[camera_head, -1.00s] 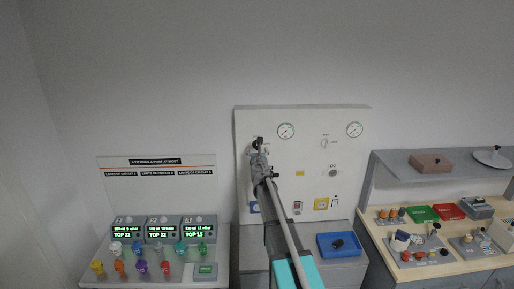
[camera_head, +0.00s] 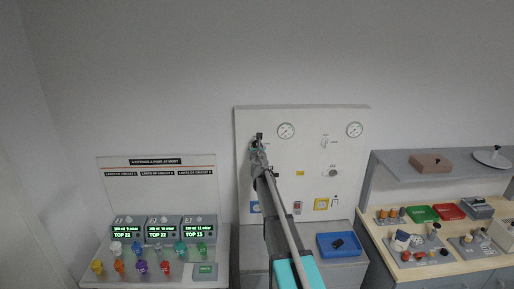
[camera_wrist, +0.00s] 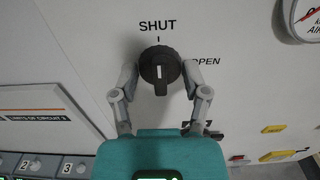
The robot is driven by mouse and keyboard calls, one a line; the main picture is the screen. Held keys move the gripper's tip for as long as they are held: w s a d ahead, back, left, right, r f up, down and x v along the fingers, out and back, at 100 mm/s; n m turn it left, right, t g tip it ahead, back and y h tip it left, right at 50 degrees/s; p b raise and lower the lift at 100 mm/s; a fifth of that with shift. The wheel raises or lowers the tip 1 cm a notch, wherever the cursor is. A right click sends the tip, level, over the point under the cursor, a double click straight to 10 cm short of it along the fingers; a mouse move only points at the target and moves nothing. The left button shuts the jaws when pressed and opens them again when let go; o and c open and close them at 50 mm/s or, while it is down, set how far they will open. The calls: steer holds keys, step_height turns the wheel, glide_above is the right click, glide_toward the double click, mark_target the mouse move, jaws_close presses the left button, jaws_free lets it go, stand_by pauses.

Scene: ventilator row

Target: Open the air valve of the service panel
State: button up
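The service panel (camera_head: 300,180) is a white upright board. Its air valve (camera_wrist: 159,64) is a round black knob with a raised grip bar standing vertical, in line with the SHUT mark above it; the word OPEN is to its right, partly hidden by a finger. In the head view the knob is at the upper left of the panel, mostly hidden by my arm. My gripper (camera_wrist: 159,72) has one finger on each side of the knob, with no clear gap visible between the fingertips and its rim. It also shows in the head view (camera_head: 257,146).
Two round gauges sit on the panel, one left (camera_head: 286,131) and one right (camera_head: 354,130). A blue tray (camera_head: 359,251) stands below. Left is a shelf with displays and coloured fittings; right is a bench (camera_head: 405,274) with several parts.

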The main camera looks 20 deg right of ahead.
steer(key=c, duration=0.5)
steer(key=shift+m, duration=0.5)
steer(key=m, duration=1.7)
steer(key=shift+d+f, duration=0.2)
steer(key=o, duration=1.1)
steer(key=shift+o, duration=0.2)
